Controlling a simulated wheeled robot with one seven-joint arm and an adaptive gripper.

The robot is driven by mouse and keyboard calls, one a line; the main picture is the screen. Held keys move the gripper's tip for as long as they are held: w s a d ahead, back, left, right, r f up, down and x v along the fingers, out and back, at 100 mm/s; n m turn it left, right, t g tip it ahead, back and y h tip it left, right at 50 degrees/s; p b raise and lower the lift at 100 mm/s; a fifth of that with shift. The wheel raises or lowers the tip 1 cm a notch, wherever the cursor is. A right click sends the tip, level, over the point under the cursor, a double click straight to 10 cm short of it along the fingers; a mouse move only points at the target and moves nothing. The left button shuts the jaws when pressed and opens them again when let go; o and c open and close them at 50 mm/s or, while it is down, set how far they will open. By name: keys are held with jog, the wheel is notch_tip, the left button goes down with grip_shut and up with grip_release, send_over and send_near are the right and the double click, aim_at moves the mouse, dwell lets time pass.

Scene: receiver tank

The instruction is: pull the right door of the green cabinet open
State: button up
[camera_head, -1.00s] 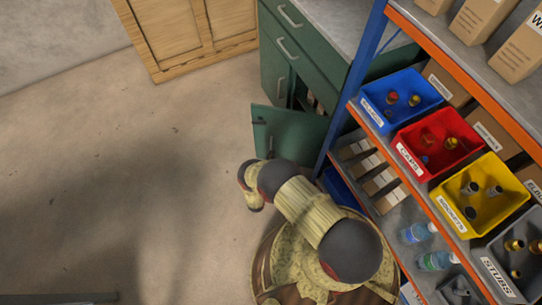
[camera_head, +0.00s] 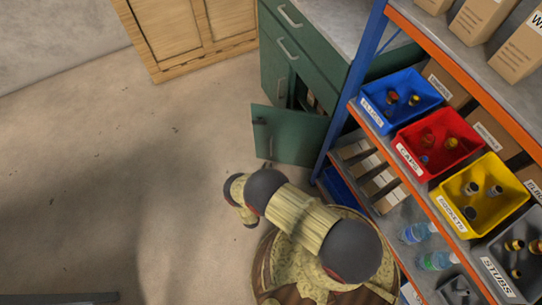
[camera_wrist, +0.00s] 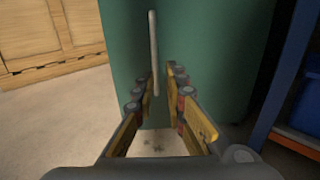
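The green cabinet (camera_head: 309,51) stands at the top centre of the head view. Its right door (camera_head: 297,133) is partly open, with a dark gap and some contents showing behind it. In the wrist view the green door (camera_wrist: 217,45) fills the middle, and its upright bar handle (camera_wrist: 153,45) lies between the fingers in the picture. My gripper (camera_wrist: 160,78) is open, with its fingers apart on either side of the handle's lower part. I cannot tell whether a finger touches it. In the head view the fingers cannot be made out.
A blue-posted shelf with blue (camera_head: 400,99), red (camera_head: 438,142) and yellow (camera_head: 483,193) bins stands close on the right. A wooden cabinet (camera_head: 188,32) is at the back left. The floor (camera_head: 100,170) to the left is clear.

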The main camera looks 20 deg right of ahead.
jog(key=v, duration=0.4)
jog(key=shift+s, duration=0.1)
jog(key=shift+c, duration=0.5)
